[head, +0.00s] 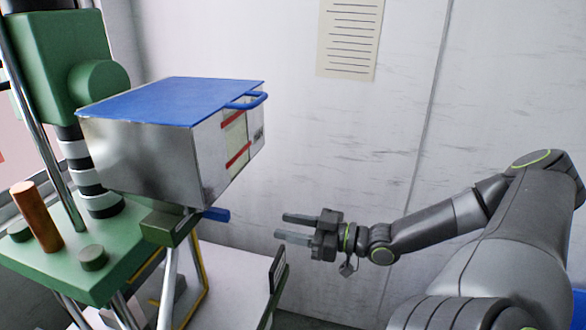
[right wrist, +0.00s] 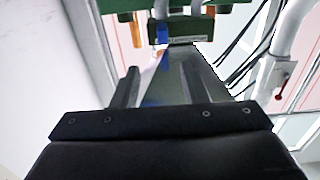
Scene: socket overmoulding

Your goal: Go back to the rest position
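My right gripper (head: 281,227) reaches in from the right in the head view. Its two fingers are parallel and apart, with nothing visible between them. It points left and is in free air, below and to the right of the silver box with the blue lid (head: 155,160). The right wrist view shows its dark finger (right wrist: 130,88) at the left, with a grey surface and green machine parts (right wrist: 182,30) beyond. My left gripper is not in view.
A green machine (head: 60,255) with a brown handle (head: 36,216) stands at the left. A blue lever (head: 216,214) sticks out under the box. A dark upright plate (head: 277,270) stands below my right gripper. A paper sheet (head: 349,38) hangs on the pale wall.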

